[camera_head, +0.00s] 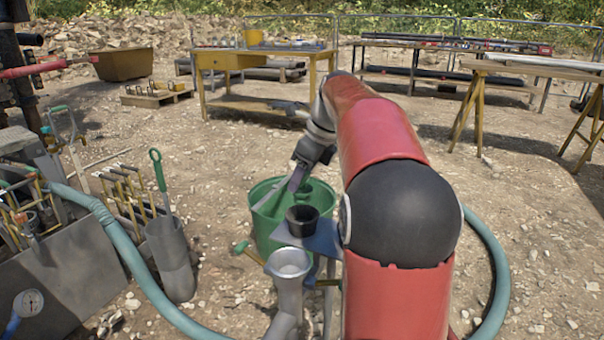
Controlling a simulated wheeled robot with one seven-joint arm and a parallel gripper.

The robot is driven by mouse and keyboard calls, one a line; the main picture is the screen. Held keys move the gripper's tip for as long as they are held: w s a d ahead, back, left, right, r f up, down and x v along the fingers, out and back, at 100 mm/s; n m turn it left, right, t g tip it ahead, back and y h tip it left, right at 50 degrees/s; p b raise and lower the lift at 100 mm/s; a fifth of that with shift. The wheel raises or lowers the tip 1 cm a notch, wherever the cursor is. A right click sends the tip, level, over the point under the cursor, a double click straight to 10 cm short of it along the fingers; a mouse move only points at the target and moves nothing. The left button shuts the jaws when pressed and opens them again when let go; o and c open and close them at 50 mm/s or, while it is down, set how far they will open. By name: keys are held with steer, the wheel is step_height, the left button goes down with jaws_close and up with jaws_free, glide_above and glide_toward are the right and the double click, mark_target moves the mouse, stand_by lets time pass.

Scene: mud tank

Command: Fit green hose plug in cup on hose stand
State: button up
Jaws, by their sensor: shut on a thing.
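My gripper (297,181) points down over the green bucket (262,236), just behind the black cup (302,220). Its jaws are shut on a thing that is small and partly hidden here. Green shows beside the fingers, but I cannot separate a green hose plug from the bucket's inside. My red arm covers the stand's right side.
A grey funnel-topped pipe (289,264) stands in front of the cup. A green-ended handle (241,247) sticks out left. A teal hose (118,243) and a grey tube (170,262) with a green-handled tool are left. A yellow table (222,62) stands behind on open gravel.

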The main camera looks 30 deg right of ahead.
mark_target(302, 201)
steer(key=shift+f+b, duration=0.55)
steer(key=shift+f, duration=0.7)
steer(key=shift+f, duration=0.2)
steer(key=shift+f+b, duration=0.7)
steer(key=shift+f, duration=0.4)
steer(key=shift+f, duration=0.9)
steer(key=o, duration=1.1)
steer(key=shift+c, duration=0.2)
steer(key=p+v, duration=0.2)
steer(key=v, duration=0.5)
steer(key=shift+s+r, duration=0.15)
steer(key=shift+r, duration=0.2)
